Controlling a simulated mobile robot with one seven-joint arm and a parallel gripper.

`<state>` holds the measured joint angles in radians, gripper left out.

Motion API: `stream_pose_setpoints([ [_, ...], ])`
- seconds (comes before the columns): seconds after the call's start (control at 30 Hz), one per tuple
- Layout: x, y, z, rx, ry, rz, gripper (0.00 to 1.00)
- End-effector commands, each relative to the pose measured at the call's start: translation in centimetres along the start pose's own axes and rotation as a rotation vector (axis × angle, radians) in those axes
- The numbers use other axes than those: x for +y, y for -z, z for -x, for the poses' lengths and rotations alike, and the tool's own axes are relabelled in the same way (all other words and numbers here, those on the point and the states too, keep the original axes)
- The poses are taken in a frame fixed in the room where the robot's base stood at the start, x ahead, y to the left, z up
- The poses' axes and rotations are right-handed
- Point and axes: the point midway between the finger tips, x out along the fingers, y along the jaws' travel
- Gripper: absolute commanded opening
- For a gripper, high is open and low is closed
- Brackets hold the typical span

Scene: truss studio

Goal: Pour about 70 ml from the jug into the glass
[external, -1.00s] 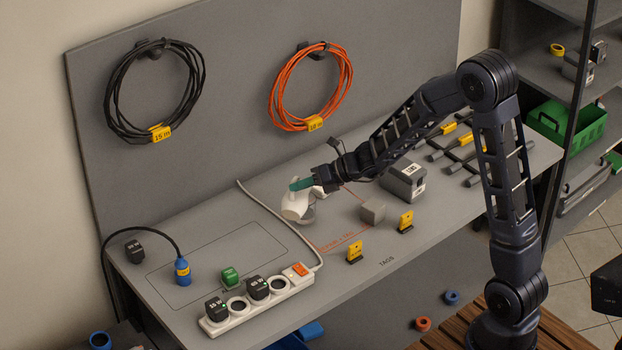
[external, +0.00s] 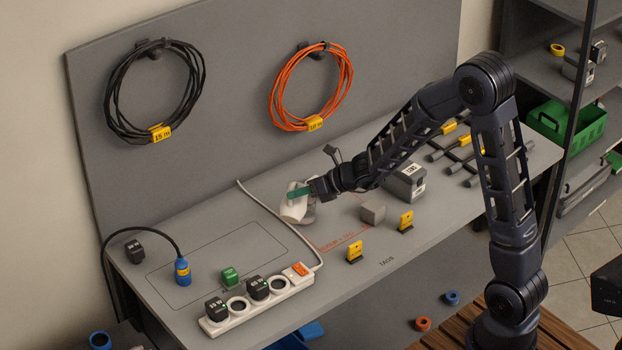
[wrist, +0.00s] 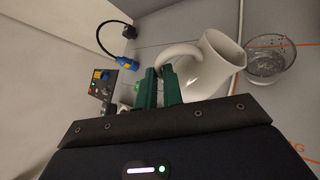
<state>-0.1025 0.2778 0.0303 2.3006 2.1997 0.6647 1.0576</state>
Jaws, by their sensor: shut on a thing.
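The white jug (external: 292,207) is held up off the bench, near the back middle; it also shows in the wrist view (wrist: 212,68), its open mouth facing the glass side. My gripper (external: 297,193) is shut on the jug's handle, with its green fingers around the handle in the wrist view (wrist: 159,75). The jug looks tilted, though how far is hard to judge. The clear glass (wrist: 270,58) stands just beyond the jug's mouth in the wrist view. In the external view the glass (external: 310,217) is mostly hidden behind the jug. I cannot read its liquid level.
A white cable runs behind the jug to a power strip (external: 258,303) at the front left. A grey block (external: 373,212), yellow tags (external: 355,251) and a grey box (external: 404,182) stand to the right. The outlined area at left is mostly clear.

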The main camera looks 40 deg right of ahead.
Motion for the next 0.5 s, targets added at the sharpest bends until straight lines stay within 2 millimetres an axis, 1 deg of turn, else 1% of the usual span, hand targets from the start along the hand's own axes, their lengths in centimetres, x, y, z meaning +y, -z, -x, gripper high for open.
stream_pose_setpoints([
  [0.03,0.2,0.5,-0.3,-0.005,0.015,0.030,0.00],
  [0.23,0.3,1.9,-1.2,-0.035,0.086,0.155,0.00],
  [0.33,0.2,2.3,-1.4,-0.044,0.107,0.193,0.00],
  [0.5,0.0,2.4,-1.4,-0.049,0.116,0.206,0.00],
])
